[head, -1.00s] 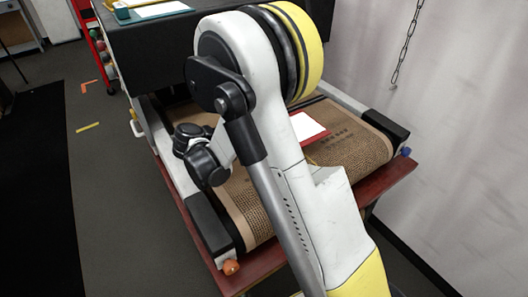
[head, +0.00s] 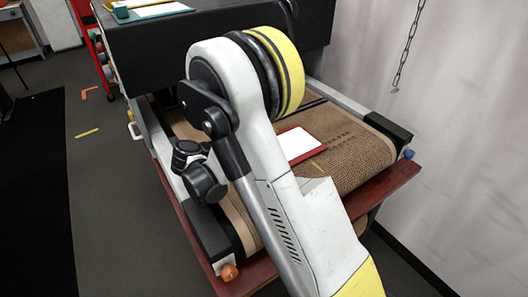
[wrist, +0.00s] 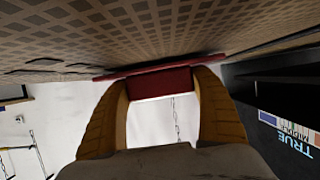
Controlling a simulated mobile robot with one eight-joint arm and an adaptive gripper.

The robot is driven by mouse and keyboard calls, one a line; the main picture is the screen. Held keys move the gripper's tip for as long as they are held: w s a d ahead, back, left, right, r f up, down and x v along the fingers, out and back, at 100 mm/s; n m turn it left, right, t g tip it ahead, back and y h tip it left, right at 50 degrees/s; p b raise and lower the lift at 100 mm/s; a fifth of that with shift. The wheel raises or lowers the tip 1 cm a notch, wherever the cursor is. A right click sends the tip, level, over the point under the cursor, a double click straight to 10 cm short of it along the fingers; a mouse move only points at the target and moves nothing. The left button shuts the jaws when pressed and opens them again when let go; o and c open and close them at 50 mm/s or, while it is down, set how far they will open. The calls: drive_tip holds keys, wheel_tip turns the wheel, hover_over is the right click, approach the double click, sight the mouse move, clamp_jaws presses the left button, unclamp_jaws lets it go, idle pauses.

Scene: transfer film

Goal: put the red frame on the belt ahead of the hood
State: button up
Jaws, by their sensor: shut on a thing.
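The red frame (head: 313,154) with a white face shows in the head view, partly behind my arm. It lies flat at or just above the brown patterned belt (head: 350,165); I cannot tell whether it touches. In the wrist view my gripper (wrist: 162,80) has its two yellow fingers shut on the red frame (wrist: 160,84), close against the belt surface (wrist: 170,35). My gripper is hidden behind my arm in the head view. The black hood (head: 150,50) spans the belt's far end, beyond the frame.
Pale side rails with black end caps (head: 388,127) flank the belt. A dark red table edge (head: 385,185) runs below it. A chain (head: 408,50) hangs by the wall at right. A teal tray with a white sheet (head: 155,10) lies on the hood. Floor at left is open.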

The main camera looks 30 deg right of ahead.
drive_tip(key=shift+f, duration=0.2)
drive_tip(key=o, duration=1.3)
drive_tip(key=shift+r, duration=0.1)
